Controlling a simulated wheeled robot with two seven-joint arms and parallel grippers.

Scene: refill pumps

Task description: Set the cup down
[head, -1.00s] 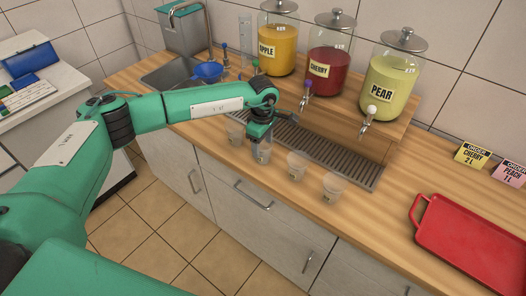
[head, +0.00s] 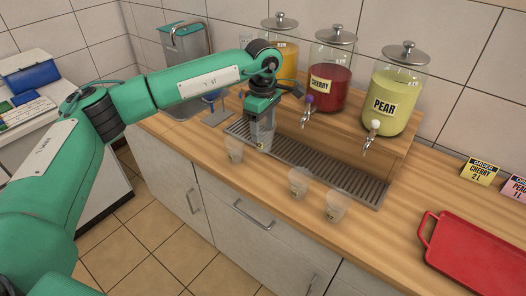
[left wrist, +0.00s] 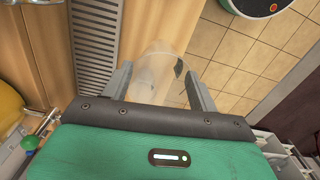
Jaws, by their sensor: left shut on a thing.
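My left gripper (head: 262,118) is shut on a clear cup (head: 260,134). In the head view the cup appears upright at the left end of the drip tray (head: 330,174). I cannot tell whether its base touches anything. In the left wrist view the held cup (left wrist: 160,72) shows between my two fingers (left wrist: 160,88), with a dark label patch on its side and no coloured drink visible. The slotted tray (left wrist: 96,45) lies to its left there. My right gripper is out of view.
Other clear cups stand along the counter front: one at left (head: 235,150), two further right (head: 299,182) (head: 336,205). Behind are the cherry jar (head: 332,85), the pear jar (head: 390,100) and a partly hidden orange jar (head: 288,60). A red tray (head: 470,250) lies at right.

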